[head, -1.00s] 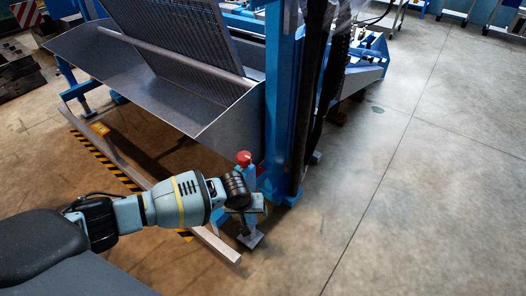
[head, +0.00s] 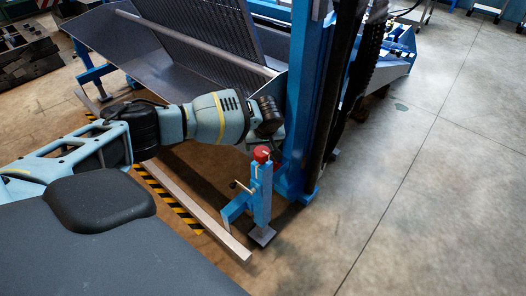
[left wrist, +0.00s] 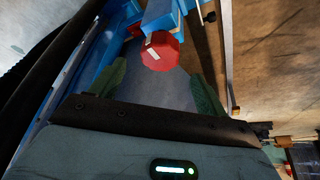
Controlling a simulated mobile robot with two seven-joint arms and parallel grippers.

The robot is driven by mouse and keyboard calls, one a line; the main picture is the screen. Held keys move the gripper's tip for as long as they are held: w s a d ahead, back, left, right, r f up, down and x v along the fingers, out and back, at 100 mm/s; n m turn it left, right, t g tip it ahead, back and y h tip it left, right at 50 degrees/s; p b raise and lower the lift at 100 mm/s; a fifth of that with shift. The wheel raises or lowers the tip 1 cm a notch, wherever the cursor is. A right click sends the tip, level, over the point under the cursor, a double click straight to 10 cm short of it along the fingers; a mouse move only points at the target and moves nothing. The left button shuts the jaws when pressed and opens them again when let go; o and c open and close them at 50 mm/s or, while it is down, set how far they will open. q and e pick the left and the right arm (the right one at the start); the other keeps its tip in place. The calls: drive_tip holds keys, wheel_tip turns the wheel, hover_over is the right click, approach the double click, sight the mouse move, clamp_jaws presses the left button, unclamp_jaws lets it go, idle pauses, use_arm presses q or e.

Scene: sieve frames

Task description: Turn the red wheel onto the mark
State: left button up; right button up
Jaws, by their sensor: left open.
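The red wheel (head: 262,153) is a small red cap on top of a blue post (head: 262,193) in the head view. In the left wrist view the red wheel (left wrist: 166,57) appears as a faceted red disc with a pale strip on it. My left gripper (head: 278,142) is just beyond the wheel in the head view, its fingers mostly hidden. In the left wrist view its two green fingers (left wrist: 160,88) are spread apart, with the wheel ahead of the gap and nothing between them. I cannot clearly make out the mark. My right gripper is not in view.
A tall blue column (head: 300,90) stands right behind the post. A grey metal trough (head: 120,45) lies at the upper left. A pale floor rail (head: 205,215) runs beside black-and-yellow striping. Open concrete floor (head: 430,200) lies to the right.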

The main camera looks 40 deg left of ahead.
sight(262, 151)
use_arm(q)
drive_tip(key=b+x, duration=0.1)
drive_tip(key=x, duration=0.4)
drive_tip(key=shift+f, duration=0.1)
drive_tip(key=shift+w+a+f+b, duration=0.15)
drive_tip(key=shift+f+b, duration=0.25)
drive_tip(key=shift+f, duration=0.05)
drive_tip(key=shift+c, duration=0.3)
drive_tip(key=c, duration=0.9)
